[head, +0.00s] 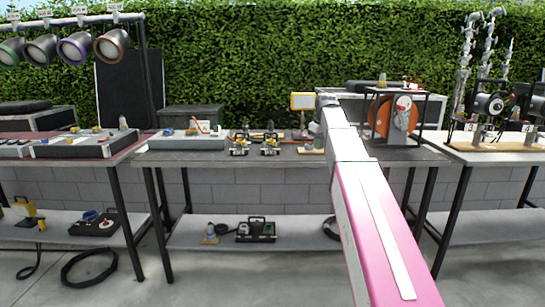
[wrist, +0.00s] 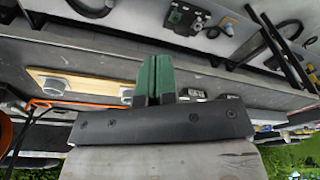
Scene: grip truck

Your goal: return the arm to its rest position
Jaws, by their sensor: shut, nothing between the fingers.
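My pink and white arm (head: 375,220) reaches from the bottom right of the head view up over the middle table (head: 240,157). Its far end is above the table's back part, beside a yellow-framed box (head: 302,101). My gripper's fingers cannot be made out in the head view. In the wrist view my gripper (wrist: 154,75) shows two green fingers together, shut, with nothing held between them. The wrist view is tilted far over, with a table edge and small gear behind the fingers.
An orange reel (head: 393,117) in a black frame stands right of my arm. Small yellow-and-black clamps (head: 270,144) stand left of it. A right table (head: 490,150) holds metal stands. Dark lamps (head: 75,48) hang at upper left. The lower shelf (head: 190,238) holds cases. A hedge (head: 230,50) closes the back.

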